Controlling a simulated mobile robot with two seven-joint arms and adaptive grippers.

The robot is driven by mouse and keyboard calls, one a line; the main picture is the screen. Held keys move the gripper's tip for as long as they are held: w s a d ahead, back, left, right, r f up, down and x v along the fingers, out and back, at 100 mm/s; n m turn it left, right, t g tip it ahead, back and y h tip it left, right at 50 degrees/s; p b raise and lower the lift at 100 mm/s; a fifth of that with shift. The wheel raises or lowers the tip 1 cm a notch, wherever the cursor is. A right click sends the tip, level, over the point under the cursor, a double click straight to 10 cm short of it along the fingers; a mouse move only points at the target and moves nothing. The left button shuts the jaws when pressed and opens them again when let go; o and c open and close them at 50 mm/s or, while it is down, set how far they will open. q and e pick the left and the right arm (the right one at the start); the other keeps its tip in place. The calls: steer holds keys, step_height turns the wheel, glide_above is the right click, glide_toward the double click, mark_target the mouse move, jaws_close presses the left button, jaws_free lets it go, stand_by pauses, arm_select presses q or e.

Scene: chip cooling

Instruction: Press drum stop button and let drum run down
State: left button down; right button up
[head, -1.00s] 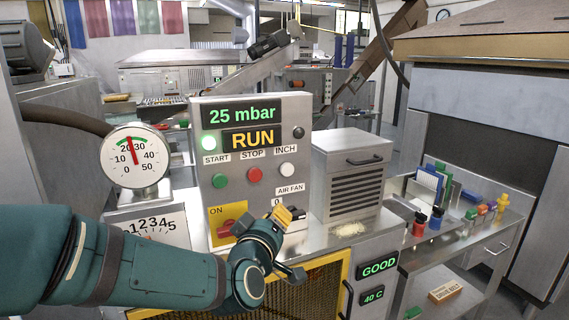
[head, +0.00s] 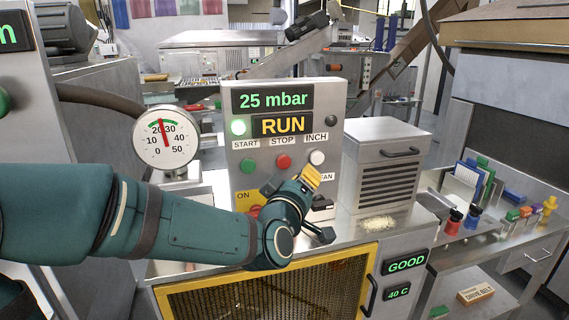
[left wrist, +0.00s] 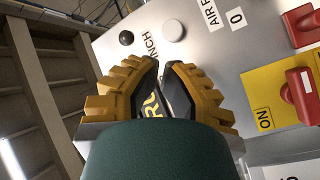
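The grey control panel (head: 330,100) stands upright in the head view. The red STOP button (head: 284,161) sits between the green START button (head: 248,166) and the white INCH button (head: 317,157). My left gripper (head: 311,176), with yellow ribbed pads, is in front of the panel, below and right of STOP, apart from that button in the picture. In the left wrist view the left gripper (left wrist: 161,66) has its fingertips together and empty; STOP is hidden there. My right gripper is not in view.
A red switch (left wrist: 300,92) on a yellow ON plate and a black knob (left wrist: 126,38) are near the gripper. A round gauge (head: 165,138) stands left of the panel, a louvred metal box (head: 385,165) right. A yellow-framed mesh guard (head: 185,300) is below.

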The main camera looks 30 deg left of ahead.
mark_target(284, 162)
arm_select(q)
steer(key=shift+w+a+b, duration=0.35)
steer(key=shift+w+a, duration=0.7)
steer(key=shift+a, duration=0.2)
steer(key=shift+w+a+b, duration=0.3)
steer(key=shift+w+a, duration=0.75)
steer(key=shift+a, duration=0.2)
steer(key=shift+w+a+f+b, duration=0.1)
steer(key=shift+w+a+b, duration=0.15)
steer(key=shift+b, duration=0.2)
